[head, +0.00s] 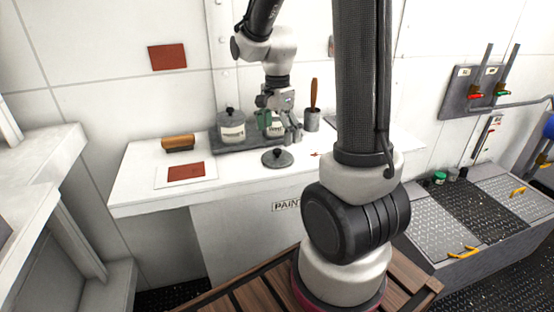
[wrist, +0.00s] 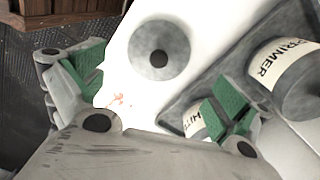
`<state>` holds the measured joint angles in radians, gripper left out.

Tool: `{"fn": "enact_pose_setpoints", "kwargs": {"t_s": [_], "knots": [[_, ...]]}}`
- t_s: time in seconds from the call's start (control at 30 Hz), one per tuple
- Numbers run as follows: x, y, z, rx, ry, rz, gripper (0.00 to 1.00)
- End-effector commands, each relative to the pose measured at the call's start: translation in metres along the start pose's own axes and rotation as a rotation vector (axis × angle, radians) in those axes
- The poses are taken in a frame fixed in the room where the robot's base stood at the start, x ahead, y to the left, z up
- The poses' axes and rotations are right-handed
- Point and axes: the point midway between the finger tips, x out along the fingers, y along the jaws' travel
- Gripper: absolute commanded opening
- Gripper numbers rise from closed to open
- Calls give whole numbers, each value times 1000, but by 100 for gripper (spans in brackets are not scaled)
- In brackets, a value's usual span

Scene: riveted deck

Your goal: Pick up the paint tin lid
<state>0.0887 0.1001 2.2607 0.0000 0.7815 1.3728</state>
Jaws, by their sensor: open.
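The paint tin lid, a round grey disc with a dark knob, lies flat on the white counter near its front edge in the head view (head: 277,159). It also shows in the upper middle of the wrist view (wrist: 177,65). My gripper (head: 281,118) is above the counter, behind and higher than the lid. In the wrist view its green-padded fingers (wrist: 158,88) are spread wide with nothing between them. The lid is beyond the fingertips, apart from them. A tin labelled WHITE or similar (wrist: 194,124) is partly hidden by my right finger.
A lidded PRIMER tin (head: 231,128) stands on a dark tray (head: 222,149) left of my gripper. A pot with a brush (head: 312,122) stands right. A wooden-backed brush (head: 178,142) and red sample card (head: 186,172) lie left. Small red marks (head: 316,154) are on the counter (head: 240,172).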

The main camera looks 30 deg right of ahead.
Motion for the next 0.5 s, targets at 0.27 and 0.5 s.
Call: {"fn": "enact_pose_setpoints", "kwargs": {"t_s": [0.27,0.5], "knots": [[41,3,3,-3,-1,5,100],[61,2,3,-3,0,-1,100]]}}
